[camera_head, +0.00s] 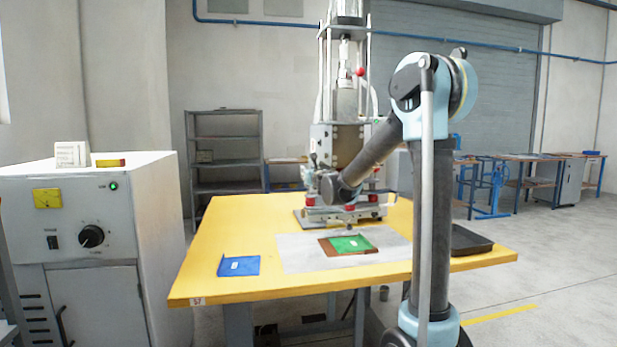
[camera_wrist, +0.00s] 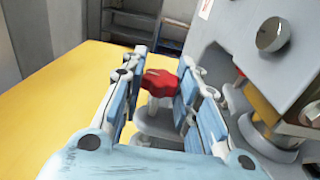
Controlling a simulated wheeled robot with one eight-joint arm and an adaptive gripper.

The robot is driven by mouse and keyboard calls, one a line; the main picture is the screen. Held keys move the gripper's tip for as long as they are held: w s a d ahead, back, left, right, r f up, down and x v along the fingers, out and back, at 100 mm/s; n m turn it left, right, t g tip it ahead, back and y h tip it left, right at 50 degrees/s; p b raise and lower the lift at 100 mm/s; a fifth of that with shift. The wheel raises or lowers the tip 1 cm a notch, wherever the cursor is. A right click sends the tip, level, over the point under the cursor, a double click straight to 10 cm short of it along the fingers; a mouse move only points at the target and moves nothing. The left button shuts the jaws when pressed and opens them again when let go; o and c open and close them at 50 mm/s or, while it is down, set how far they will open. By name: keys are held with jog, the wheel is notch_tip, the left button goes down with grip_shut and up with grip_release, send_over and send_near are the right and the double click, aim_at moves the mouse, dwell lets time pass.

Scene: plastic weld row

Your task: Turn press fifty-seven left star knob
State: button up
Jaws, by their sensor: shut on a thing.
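The press (camera_head: 336,140) stands at the back of the yellow table, with red knobs low on its front. The red star knob (camera_wrist: 158,82) at its left side sits between my gripper's blue-padded fingers in the wrist view. My gripper (camera_wrist: 164,88) is shut on this knob; the right finger hides part of it. In the head view my gripper (camera_head: 310,180) is at the press's left side, small and partly hidden by my arm. The knob is still on the press, above a pale round base. Its turn angle cannot be told.
The yellow table (camera_head: 225,225) carries a label reading 57. On it lie a blue piece (camera_head: 239,266), a green piece (camera_head: 351,244) on a brown one, and a black tray (camera_head: 468,240). A grey cabinet (camera_head: 90,240) stands left. A round metal knob (camera_wrist: 272,34) is close right of my fingers.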

jog(key=m+h, duration=0.2)
jog(key=h, duration=0.1)
jog(key=m+t+h, duration=0.1)
jog(key=m+h, duration=0.1)
jog(key=h, duration=0.1)
jog(key=shift+a, duration=0.15)
jog(key=m+g+h, duration=0.1)
jog(key=m+h, duration=0.3)
jog(key=h, duration=0.2)
jog(key=shift+h, duration=0.4)
jog(key=m+g+h, duration=0.3)
jog(key=m+h, duration=0.1)
jog(key=shift+h, duration=0.4)
jog(key=shift+m+g+h, duration=2)
jog(key=shift+g, duration=0.8)
jog(key=o, duration=1.1)
jog(key=shift+c, duration=0.2)
